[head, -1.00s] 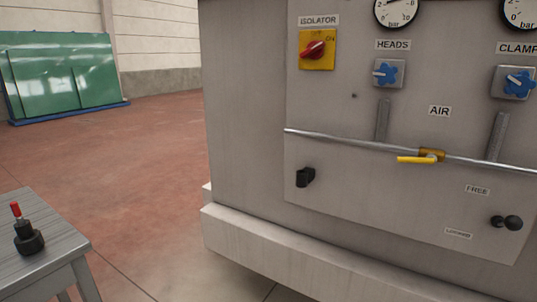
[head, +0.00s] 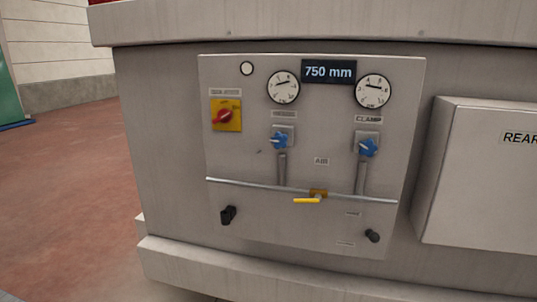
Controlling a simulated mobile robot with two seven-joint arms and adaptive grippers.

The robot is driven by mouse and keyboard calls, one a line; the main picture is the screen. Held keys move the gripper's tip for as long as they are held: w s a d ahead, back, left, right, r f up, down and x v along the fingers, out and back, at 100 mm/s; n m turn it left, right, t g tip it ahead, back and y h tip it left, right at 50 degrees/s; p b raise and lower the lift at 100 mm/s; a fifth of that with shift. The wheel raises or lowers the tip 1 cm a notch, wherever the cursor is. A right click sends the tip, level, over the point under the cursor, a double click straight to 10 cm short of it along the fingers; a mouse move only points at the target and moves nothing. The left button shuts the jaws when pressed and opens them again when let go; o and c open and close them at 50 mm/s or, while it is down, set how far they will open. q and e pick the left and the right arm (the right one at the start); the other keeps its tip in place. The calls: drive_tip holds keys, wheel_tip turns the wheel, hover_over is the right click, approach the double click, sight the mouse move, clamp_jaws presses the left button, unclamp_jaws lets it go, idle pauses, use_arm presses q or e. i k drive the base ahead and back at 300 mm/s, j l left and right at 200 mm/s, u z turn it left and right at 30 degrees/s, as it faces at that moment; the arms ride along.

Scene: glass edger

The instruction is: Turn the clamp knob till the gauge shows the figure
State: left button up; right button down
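The clamp knob (head: 368,147) is a blue lobed knob on a grey square plate, under the CLAMP label (head: 368,119) on the right of the panel. The clamp gauge (head: 374,91) is a round white dial above that label. Its dark needle lies nearly level, but its figures are too small to read. A dark display (head: 329,72) between the two gauges reads 750 mm. Neither of my grippers shows in the head view, and nothing touches the knob.
The panel also holds the heads gauge (head: 283,87), its blue knob (head: 280,140), a red isolator switch (head: 224,116) on yellow, and a yellow air lever (head: 307,200) on a pipe. A box marked REAR (head: 480,180) juts out at right. Red floor (head: 60,200) is clear at left.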

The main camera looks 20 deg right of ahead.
sight(368, 147)
drive_tip(key=l+z, duration=0.1)
drive_tip(key=z, duration=0.25)
drive_tip(key=l+z, duration=0.15)
drive_tip(key=z, duration=0.2)
drive_tip(key=l+z, duration=0.1)
drive_tip(key=z, duration=0.25)
